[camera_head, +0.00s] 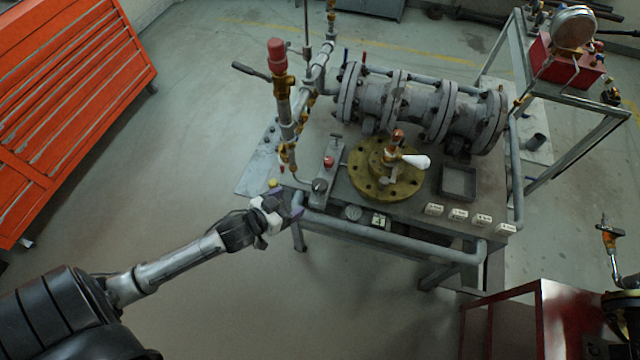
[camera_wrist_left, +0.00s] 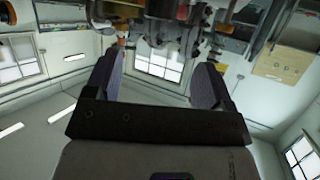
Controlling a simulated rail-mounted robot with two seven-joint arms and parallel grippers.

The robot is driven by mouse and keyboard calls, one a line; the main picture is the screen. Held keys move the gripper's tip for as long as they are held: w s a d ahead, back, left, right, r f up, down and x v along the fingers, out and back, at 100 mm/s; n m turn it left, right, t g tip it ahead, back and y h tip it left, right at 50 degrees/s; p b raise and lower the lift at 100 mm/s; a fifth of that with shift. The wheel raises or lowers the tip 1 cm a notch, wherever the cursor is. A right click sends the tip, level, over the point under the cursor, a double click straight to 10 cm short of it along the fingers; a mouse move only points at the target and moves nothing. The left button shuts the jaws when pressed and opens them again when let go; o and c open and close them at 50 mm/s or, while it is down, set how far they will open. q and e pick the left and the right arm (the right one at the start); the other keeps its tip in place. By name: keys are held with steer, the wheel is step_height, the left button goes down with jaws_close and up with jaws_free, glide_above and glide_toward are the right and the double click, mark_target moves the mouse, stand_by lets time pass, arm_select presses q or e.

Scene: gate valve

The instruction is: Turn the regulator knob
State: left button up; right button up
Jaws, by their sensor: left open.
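My left gripper (camera_head: 284,203) is at the front left corner of the valve table (camera_head: 335,205). It is open, and its two fingers stand apart in the left wrist view (camera_wrist_left: 155,78) with no object gripped between them. A small yellow cap (camera_head: 273,183) shows just behind the gripper. I cannot tell for sure which of these is the regulator knob. My right gripper is in neither view.
A red-capped upright pipe (camera_head: 278,60) rises behind the gripper. A brass flange with a white handle (camera_head: 415,161) and a large grey flanged valve (camera_head: 420,105) fill the table. A grey front rail (camera_head: 390,238) borders it. An orange cabinet (camera_head: 75,100) stands left; the floor between is clear.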

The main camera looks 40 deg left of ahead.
mark_target(318, 184)
arm_select(q)
steer(key=b+x, duration=0.2)
steer(key=x, duration=1)
steer(key=shift+w, duration=0.35)
steer(key=shift+w+f, duration=0.2)
steer(key=shift+w, duration=0.2)
steer(key=c, duration=0.9)
steer(key=shift+r+m+h+p, duration=0.25)
steer(key=shift+m+h+p, duration=0.25)
steer(key=shift+p, duration=0.25)
steer(key=shift+m+h, duration=0.4)
steer(key=shift+h, duration=0.1)
steer(key=shift+f+m+g+h+p, duration=0.2)
steer(key=shift+m+g+h+p, duration=0.15)
steer(key=shift+m+h, duration=0.4)
